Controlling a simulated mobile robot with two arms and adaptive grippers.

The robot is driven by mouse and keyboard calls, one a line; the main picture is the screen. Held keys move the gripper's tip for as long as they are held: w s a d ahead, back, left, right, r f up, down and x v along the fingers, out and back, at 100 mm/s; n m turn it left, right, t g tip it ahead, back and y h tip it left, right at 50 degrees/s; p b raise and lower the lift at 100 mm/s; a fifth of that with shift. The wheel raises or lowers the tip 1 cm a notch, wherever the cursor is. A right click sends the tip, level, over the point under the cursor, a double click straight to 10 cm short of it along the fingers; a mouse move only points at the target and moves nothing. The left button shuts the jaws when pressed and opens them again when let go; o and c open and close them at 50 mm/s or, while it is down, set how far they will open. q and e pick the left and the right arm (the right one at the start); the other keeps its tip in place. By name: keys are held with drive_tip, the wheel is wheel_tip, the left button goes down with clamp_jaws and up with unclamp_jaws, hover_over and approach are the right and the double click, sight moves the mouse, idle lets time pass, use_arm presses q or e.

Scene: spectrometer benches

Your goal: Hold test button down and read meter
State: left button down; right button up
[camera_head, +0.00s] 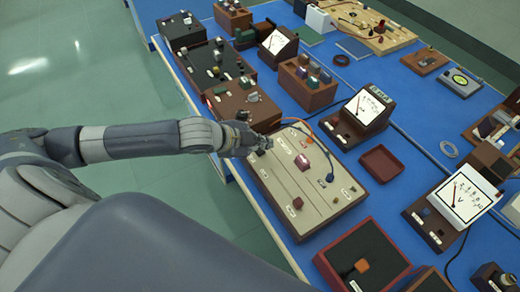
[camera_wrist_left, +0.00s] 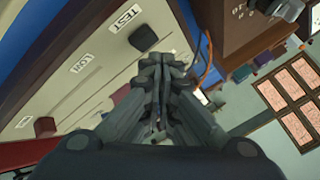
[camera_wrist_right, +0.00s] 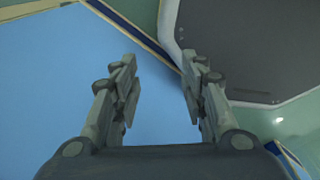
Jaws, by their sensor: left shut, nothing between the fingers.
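A beige-topped panel box (camera_head: 280,190) sits at the bench's near edge. In the left wrist view, its dark button (camera_wrist_left: 142,38) is beside the TEST label (camera_wrist_left: 125,17). My left gripper (camera_head: 262,144) is shut and empty at the panel's far-left end. In the left wrist view, its fingertips (camera_wrist_left: 160,72) are close to the button; I cannot tell whether they touch the panel. A meter (camera_head: 367,106) with a white dial stands behind the panel, too small to read. My right gripper (camera_wrist_right: 158,92) is open and empty, with a blue surface below.
A second meter (camera_head: 460,196), marked V, stands to the right. A dark red tray (camera_head: 381,163) lies between the meters. A red-rimmed box (camera_head: 362,255) is at the front. An orange wire (camera_head: 308,125) arcs over the panel near the left gripper. Brown boxes (camera_head: 240,105) crowd the far-left side.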

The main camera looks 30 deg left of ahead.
use_arm(q)
drive_tip(key=shift+f, duration=0.1)
drive_tip(key=shift+f, duration=0.3)
idle(0.5)
drive_tip(key=shift+f, duration=0.5)
idle(0.8)
idle(1.5)
drive_tip(key=shift+r+p, duration=0.9)
drive_tip(key=shift+p, duration=0.2)
